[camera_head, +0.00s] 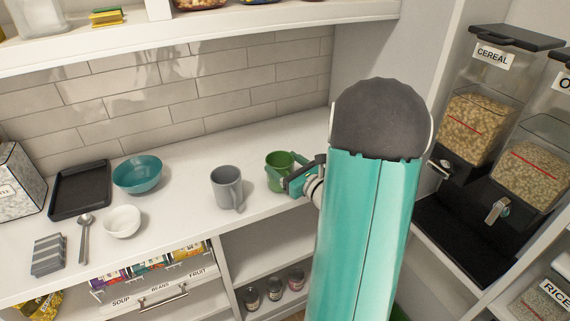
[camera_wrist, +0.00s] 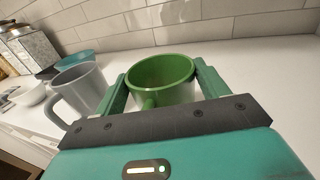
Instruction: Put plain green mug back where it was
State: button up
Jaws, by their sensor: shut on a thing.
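The plain green mug (camera_head: 278,168) is upright at the right part of the white counter, right of a grey mug (camera_head: 227,188). It also shows in the wrist view (camera_wrist: 160,74), open top up, with its handle toward my palm. My gripper (camera_head: 292,176) is shut on the green mug, with one teal finger on each side of it in the wrist view (camera_wrist: 160,85). The mug's lower part is hidden by my gripper, so I cannot tell whether it touches the counter. The grey mug also shows in the wrist view (camera_wrist: 80,90), just left of my left finger.
Left on the counter (camera_head: 180,218) are a teal bowl (camera_head: 138,174), a white bowl (camera_head: 122,222), a black tray (camera_head: 80,191), a spoon (camera_head: 84,240) and a folded striped cloth (camera_head: 48,255). A tiled wall (camera_head: 200,90) stands behind. Cereal dispensers (camera_head: 470,125) stand at right.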

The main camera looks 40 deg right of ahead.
jog(key=shift+w+f, duration=0.1)
jog(key=shift+w, duration=0.05)
jog(key=o, duration=1.3)
jog(key=shift+a, duration=0.1)
jog(key=shift+o, duration=0.2)
jog(key=s, duration=1.2)
jog(key=w+a+r+n+g+y, duration=0.1)
jog(key=w+a+n+g+y, duration=0.1)
jog(key=a+n+y, duration=0.35)
jog(key=w+a+r+n+g+y, duration=0.2)
jog(key=a+n, duration=0.1)
jog(key=a, duration=0.5)
jog(key=s+a+n+g+y, duration=0.25)
jog(key=a+n+g, duration=0.55)
jog(key=a+n, duration=0.5)
jog(key=s+a+r+n+h, duration=0.4)
jog(key=n+h, duration=0.5)
jog(key=n, duration=0.5)
notch_tip(320, 180, up, 3)
jog(key=shift+s+a+f+h, duration=0.1)
jog(key=shift+s+a+h, duration=0.2)
jog(key=shift+s, duration=0.65)
